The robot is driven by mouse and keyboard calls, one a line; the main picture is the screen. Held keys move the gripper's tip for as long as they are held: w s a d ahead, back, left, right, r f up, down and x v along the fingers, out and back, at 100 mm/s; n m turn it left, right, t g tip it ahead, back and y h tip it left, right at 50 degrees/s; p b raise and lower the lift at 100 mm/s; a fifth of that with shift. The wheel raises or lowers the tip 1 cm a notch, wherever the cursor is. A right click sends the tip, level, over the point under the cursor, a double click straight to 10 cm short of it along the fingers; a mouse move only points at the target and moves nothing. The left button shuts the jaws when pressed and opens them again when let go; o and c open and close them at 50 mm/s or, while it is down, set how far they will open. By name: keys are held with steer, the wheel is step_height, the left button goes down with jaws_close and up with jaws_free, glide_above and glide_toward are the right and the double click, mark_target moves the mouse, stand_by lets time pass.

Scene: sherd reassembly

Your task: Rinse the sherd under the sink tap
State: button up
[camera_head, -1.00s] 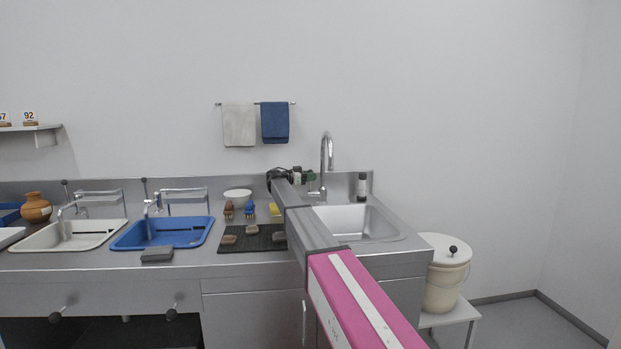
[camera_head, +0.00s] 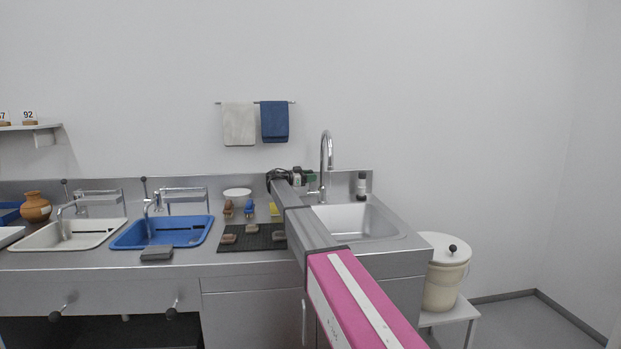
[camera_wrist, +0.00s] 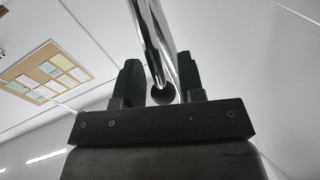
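No sherd shows between the fingers. Several brown sherds (camera_head: 228,239) lie on the black mat (camera_head: 263,243) left of the sink; my arm covers part of the mat's right side.
A blue basin (camera_head: 124,239) and a white basin (camera_head: 35,240) are set into the counter at left. Brushes (camera_head: 249,208), a yellow sponge (camera_head: 273,209) and a white bowl (camera_head: 237,193) sit behind the mat. A dark bottle (camera_head: 361,186) stands behind the sink. A lidded bucket (camera_head: 442,287) is at right.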

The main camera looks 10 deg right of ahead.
steer(key=shift+a, duration=0.1)
steer(key=s+a, duration=0.2)
steer(key=a, duration=0.8)
steer(key=shift+a+f, duration=0.2)
steer(key=shift+a, duration=0.05)
steer(key=shift+d, duration=0.15)
